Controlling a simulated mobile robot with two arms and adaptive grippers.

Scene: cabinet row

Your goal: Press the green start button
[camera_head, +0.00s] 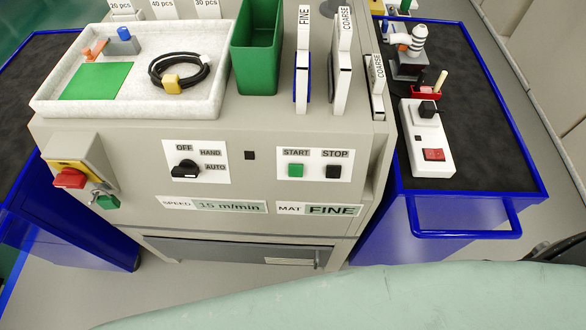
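The green start button (296,170) sits on a white plate on the front of the grey cabinet (120,200), under the label START. A black stop button (333,171) is just to its right, under the label STOP. Nothing covers either button. Neither of my grippers shows in the head view.
Left of the buttons are a black rotary switch (185,169) and a red knob (70,178) on a yellow plate. A white tray (215,100) and a green bin (257,50) stand on top. A blue-edged cart (530,195) stands right.

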